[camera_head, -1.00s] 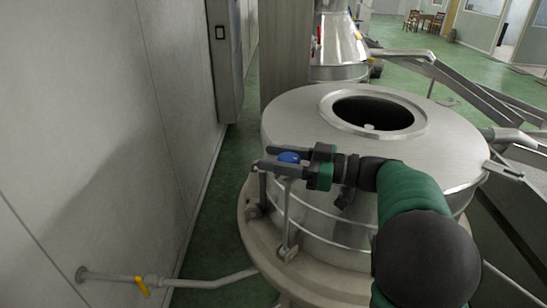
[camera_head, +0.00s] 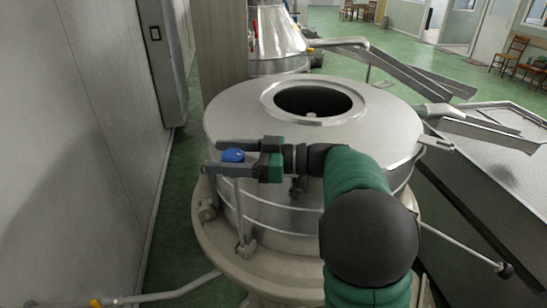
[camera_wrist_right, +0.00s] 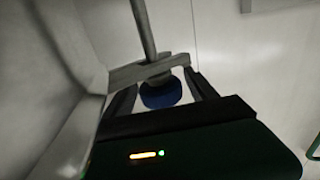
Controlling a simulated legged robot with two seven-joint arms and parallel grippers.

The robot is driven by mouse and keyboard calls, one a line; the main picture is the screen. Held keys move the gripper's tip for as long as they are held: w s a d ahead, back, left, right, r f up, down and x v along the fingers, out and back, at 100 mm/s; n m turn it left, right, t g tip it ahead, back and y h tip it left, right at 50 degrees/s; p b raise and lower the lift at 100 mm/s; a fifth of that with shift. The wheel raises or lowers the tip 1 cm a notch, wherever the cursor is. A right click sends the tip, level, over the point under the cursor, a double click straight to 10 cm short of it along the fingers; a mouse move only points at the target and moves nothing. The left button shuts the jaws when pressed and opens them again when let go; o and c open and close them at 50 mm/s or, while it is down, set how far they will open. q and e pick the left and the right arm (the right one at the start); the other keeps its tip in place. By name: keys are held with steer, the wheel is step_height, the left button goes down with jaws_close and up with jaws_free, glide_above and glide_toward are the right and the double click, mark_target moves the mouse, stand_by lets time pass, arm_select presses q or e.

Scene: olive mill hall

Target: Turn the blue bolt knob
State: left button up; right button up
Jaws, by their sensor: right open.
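The blue bolt knob (camera_head: 233,155) sits on top of an upright bolt rod at the near left rim of the steel vessel (camera_head: 385,130). My right gripper (camera_head: 212,158) reaches in from the right, its two fingers on either side of the knob. The fingers are open, with a gap visible around the knob in the head view. In the right wrist view the knob (camera_wrist_right: 160,95) shows between the fingers, with the grey rod beyond it. The fingers hide part of the knob's sides. My left gripper is not in view.
The vessel has a round open hole (camera_head: 312,98) in its lid. A grey wall (camera_head: 70,130) stands at the left. A thin pipe (camera_head: 180,290) runs along the lower left. Metal chutes (camera_head: 490,130) lie at the right.

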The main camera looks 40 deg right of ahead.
steer(key=b+v, duration=0.2)
steer(key=v, duration=0.5)
steer(key=b+v, duration=0.2)
steer(key=v, duration=0.6)
steer(key=shift+w+d+f, duration=0.1)
steer(key=shift+d+f, duration=0.15)
steer(key=shift+d, duration=0.05)
steer(key=shift+s+d, duration=0.3)
steer(key=shift+s, duration=0.1)
steer(key=shift+s+r, duration=0.15)
steer(key=shift+r, duration=0.05)
